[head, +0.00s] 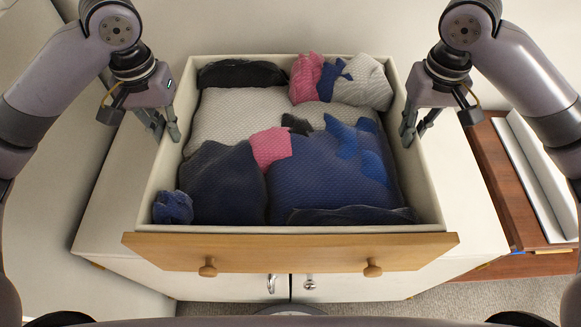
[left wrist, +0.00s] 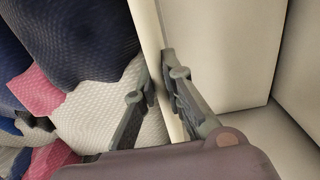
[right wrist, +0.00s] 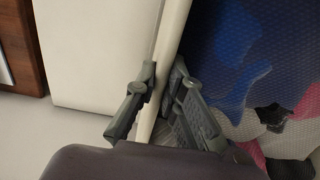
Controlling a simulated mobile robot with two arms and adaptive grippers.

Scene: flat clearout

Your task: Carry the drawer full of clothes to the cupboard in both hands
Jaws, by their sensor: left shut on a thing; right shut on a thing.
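The drawer (head: 290,249) has cream sides and a wooden front with two round knobs. It is full of folded clothes (head: 325,170) in blue, black, grey and pink. It is level over the top of a white cupboard (head: 465,215); I cannot tell whether it touches that top. My left gripper (head: 172,130) is shut on the drawer's left side wall, which also shows in the left wrist view (left wrist: 150,35). My right gripper (head: 410,130) is shut on the right side wall, which also shows in the right wrist view (right wrist: 170,40). One finger of each is inside the drawer.
The cupboard's doors and metal handles (head: 310,282) show below the drawer front. A brown wooden piece of furniture (head: 500,190) with a pale slab (head: 540,180) on it stands at the right. A pale wall is behind. Carpet (head: 520,298) shows at the lower right.

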